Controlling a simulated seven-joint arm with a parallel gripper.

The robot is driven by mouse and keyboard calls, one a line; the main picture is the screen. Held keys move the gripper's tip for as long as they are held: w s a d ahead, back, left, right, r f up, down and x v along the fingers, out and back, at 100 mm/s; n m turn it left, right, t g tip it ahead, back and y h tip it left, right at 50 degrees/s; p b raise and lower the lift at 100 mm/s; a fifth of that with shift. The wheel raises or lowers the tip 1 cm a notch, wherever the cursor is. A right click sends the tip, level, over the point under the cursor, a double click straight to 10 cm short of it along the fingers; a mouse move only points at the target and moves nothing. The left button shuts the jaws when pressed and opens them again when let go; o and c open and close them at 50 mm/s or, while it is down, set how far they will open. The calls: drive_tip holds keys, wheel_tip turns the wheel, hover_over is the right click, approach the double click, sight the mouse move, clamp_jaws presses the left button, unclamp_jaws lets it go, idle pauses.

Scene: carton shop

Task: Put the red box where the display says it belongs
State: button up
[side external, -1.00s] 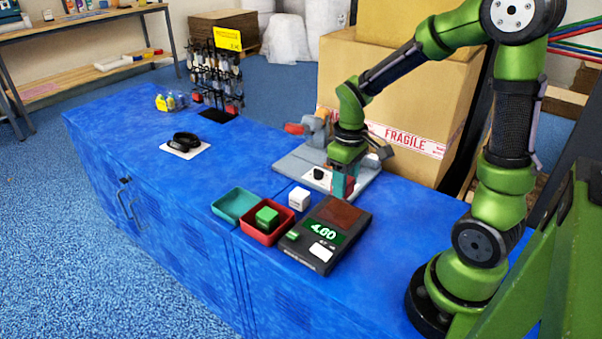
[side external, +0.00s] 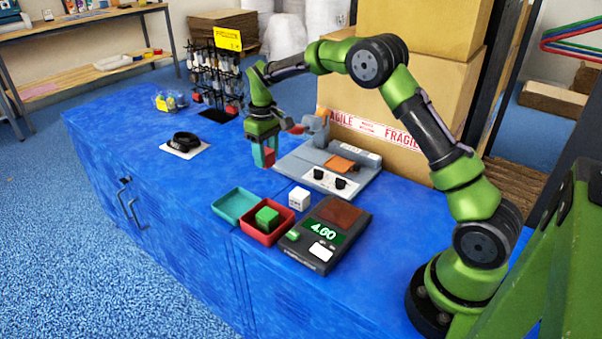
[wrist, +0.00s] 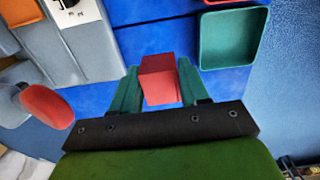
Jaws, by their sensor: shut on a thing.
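My gripper (side external: 264,160) is shut on the red box (side external: 269,157), which also shows between the teal fingers in the wrist view (wrist: 158,80). It hangs left of the grey device, over the blue bench; its exact height is hard to tell. The dark scale's display (side external: 325,232) shows green digits that look like 4.60. A teal tray (side external: 228,215) is empty; it shows at upper right in the wrist view (wrist: 205,55). A red tray (side external: 262,238) beside it holds a green box (side external: 267,216). A white box (side external: 299,198) stands behind the red tray.
The grey device (side external: 300,165) has a red-ended handle (wrist: 46,107) close to my gripper. A black ring-shaped item on a white card (side external: 180,150) lies to the left. A rack (side external: 215,85) stands at the back. The bench between card and teal tray is clear.

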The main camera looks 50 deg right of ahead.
sight(262, 186)
drive_tip(key=shift+w+r, duration=0.3)
drive_tip(key=shift+w, duration=0.3)
drive_tip(key=shift+w+r, duration=0.25)
drive_tip(key=shift+w, duration=0.3)
drive_tip(key=shift+w+r, duration=0.15)
drive_tip(key=shift+r, duration=0.2)
wheel_tip(262, 186, down, 10)
drive_tip(key=shift+a+r, duration=0.1)
drive_tip(key=shift+r, duration=0.1)
drive_tip(key=shift+f, duration=0.2)
drive_tip(key=o, duration=1.2)
